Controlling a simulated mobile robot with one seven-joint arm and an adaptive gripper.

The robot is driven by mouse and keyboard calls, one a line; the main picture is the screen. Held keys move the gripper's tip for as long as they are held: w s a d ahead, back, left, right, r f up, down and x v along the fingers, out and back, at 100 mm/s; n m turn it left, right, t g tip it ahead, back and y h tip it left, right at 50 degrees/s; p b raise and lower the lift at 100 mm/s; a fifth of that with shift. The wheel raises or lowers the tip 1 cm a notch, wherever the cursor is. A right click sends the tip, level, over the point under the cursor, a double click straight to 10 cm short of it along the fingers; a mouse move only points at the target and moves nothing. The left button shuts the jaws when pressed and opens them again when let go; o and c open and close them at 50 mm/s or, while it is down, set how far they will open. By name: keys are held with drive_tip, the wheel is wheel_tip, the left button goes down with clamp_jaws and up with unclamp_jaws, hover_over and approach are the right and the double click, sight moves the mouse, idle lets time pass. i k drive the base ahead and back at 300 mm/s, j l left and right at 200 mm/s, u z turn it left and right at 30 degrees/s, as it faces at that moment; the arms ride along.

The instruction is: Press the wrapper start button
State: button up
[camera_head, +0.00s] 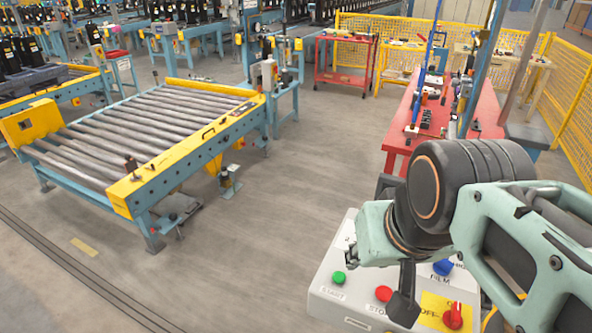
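A pale control box (322,300) stands at the lower right. Its green button (338,277) is labelled START and is fully in view. A red button (383,293) with a partly covered label beginning "STO" sits to its right. My gripper (403,308) hangs over the middle of the box, to the right of the red button, with a dark finger pointing down. It is apart from the green button in the picture. Whether its fingers are together or apart is not clear, and I cannot tell if it touches the box. I see nothing held.
A blue button (443,267) labelled FILM and a red rotary switch (453,316) on a yellow plate are close to my gripper. A roller conveyor (150,135) stands left, a red workbench (395,136) behind. The floor between conveyor and box is clear.

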sight(339, 276)
drive_tip(key=k, duration=0.3)
drive_tip(key=k+j+z, duration=0.2)
drive_tip(key=j+z, duration=0.3)
drive_tip(key=k+j+z, duration=0.25)
drive_tip(key=z, duration=0.2)
